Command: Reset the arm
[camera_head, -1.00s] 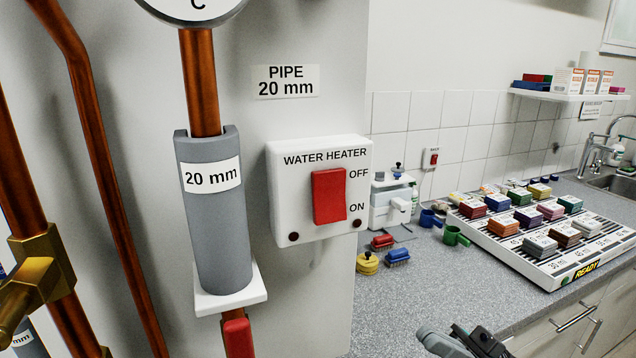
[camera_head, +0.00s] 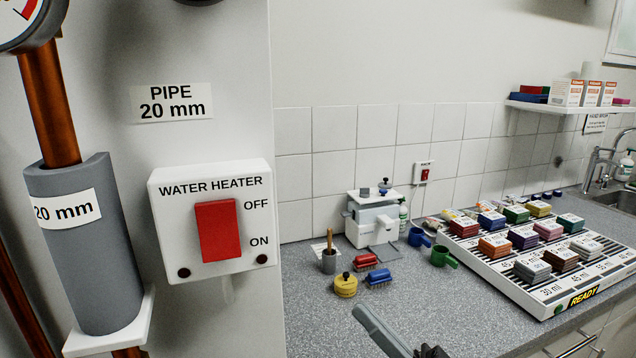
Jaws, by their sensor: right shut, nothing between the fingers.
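My right gripper (camera_head: 430,351) shows only in part at the bottom edge of the head view, a dark piece beside a long grey part of my arm. It is shut with nothing in it, over the front of the counter (camera_head: 330,318). Most of it is cut off by the frame edge. My left gripper is not in view.
A water heater switch box (camera_head: 218,232) with a red rocker and a grey 20 mm pipe sleeve (camera_head: 85,265) are on the wall at left. A striped tray (camera_head: 560,290) with several coloured blocks stands at right. Brushes, cups and a white machine (camera_head: 372,225) stand between.

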